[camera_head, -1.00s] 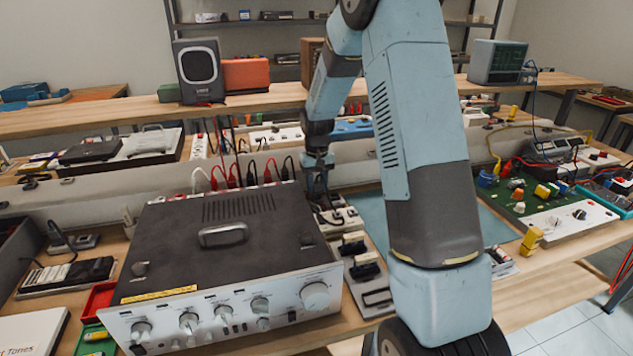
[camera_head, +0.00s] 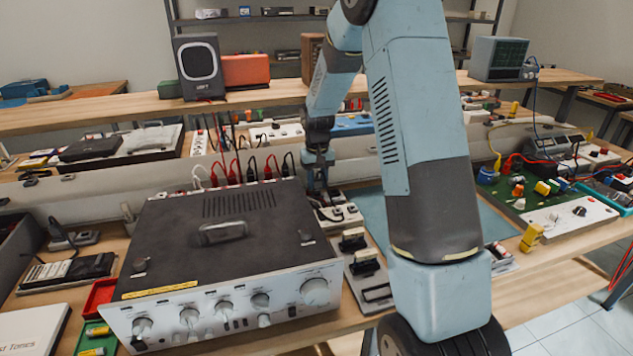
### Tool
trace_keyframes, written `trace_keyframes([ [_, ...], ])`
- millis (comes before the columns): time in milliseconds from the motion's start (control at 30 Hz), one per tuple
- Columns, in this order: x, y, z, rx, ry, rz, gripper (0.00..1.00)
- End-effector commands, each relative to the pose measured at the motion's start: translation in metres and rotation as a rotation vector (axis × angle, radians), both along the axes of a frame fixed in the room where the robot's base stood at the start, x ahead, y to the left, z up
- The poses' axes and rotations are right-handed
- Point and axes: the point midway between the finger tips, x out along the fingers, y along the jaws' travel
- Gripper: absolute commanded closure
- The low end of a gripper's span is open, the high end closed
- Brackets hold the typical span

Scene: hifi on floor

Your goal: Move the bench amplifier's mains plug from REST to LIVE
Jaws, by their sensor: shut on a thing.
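The bench amplifier (camera_head: 225,235) is a dark box with a silver knobbed front, standing on the bench left of my arm. My gripper (camera_head: 322,193) points down just behind and right of the amplifier, over a small white socket strip (camera_head: 345,215). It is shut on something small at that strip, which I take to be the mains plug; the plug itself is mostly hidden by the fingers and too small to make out. The REST and LIVE markings cannot be read from here.
Red, black and white leads (camera_head: 240,172) rise behind the amplifier. Dark blocks on a grey plate (camera_head: 372,290) lie right of it. A green board with coloured parts (camera_head: 520,190) lies further right. A raised shelf (camera_head: 130,115) runs across the back.

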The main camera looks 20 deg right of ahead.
Motion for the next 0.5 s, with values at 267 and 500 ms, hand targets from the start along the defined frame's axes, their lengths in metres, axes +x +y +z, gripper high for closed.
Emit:
trace_keyframes([
  [267, 0.0, -0.0004, -0.0025, 0.0, 0.0, -0.001, 0.92],
  [500, 0.0, -0.0006, -0.0048, 0.0, 0.0, -0.001, 0.92],
])
